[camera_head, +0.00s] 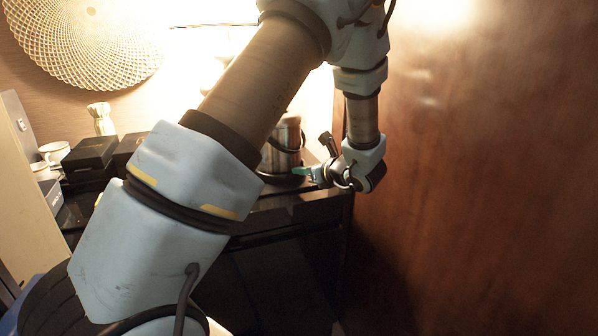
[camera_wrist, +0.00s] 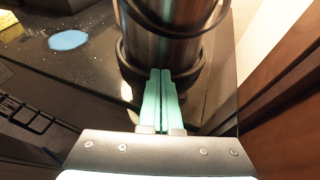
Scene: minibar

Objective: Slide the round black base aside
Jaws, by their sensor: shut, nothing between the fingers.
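The round black base (camera_wrist: 191,77) sits on the dark counter under a steel vessel (camera_wrist: 165,45) with a black handle. In the head view the vessel (camera_head: 283,147) stands near the counter's right end, partly behind my arm; the base (camera_head: 281,179) shows as a thin dark rim. My gripper (camera_wrist: 160,72) has teal fingers, shut together and empty. In the wrist view the fingertips overlap the near rim of the base; I cannot tell whether they touch it. In the head view my gripper (camera_head: 302,171) is just right of the base.
A brown wooden panel (camera_head: 480,170) stands close on the right. Black boxes (camera_head: 90,152) and a white cup (camera_head: 54,152) are at the counter's left. In the wrist view a pale blue oval (camera_wrist: 68,40) lies on the counter, with bare surface between it and the base.

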